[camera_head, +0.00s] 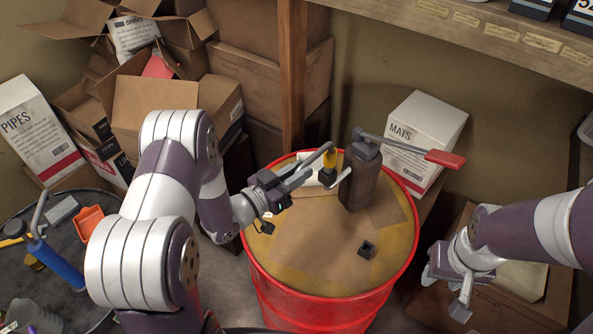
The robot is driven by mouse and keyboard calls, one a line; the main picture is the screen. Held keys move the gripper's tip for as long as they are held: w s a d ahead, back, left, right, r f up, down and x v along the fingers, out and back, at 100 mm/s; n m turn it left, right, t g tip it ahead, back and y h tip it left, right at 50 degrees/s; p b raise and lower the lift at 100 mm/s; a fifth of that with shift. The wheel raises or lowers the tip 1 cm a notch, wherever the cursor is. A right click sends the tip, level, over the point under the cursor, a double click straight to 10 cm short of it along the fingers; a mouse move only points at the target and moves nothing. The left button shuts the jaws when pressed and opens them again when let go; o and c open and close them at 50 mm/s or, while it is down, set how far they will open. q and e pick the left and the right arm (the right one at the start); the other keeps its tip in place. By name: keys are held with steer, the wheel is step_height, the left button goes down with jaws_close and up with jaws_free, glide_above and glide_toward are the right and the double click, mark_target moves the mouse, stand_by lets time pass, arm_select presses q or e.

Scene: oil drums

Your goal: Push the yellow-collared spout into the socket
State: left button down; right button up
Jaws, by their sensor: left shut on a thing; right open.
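The spout (312,159) is a grey curved tube with a yellow collar (328,160) at its upper right end. My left gripper (287,187) is shut on the spout's lower left part, above the drum top. The collar sits directly over a small black block (327,178), which looks like the socket beside the dark brown pump body (360,182). I cannot tell how deep the spout's end sits in it. My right gripper (448,286) is open and empty, right of the drum and well apart from the pump.
The pump stands on a red-rimmed drum (262,273), its lever's red handle (445,158) reaching right. A small black square piece (367,250) lies on the drum top. Cardboard boxes (155,105) crowd the back left. A dark round table (62,272) holds tools at left.

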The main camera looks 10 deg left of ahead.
arm_select(q)
steer(key=shift+a+f+b, duration=0.1)
steer(key=shift+f+b, duration=0.85)
stand_by(0.6)
steer(key=shift+r, duration=0.15)
steer(key=shift+f+b, duration=0.75)
stand_by(0.9)
steer(key=c, duration=0.9)
jaws_free()
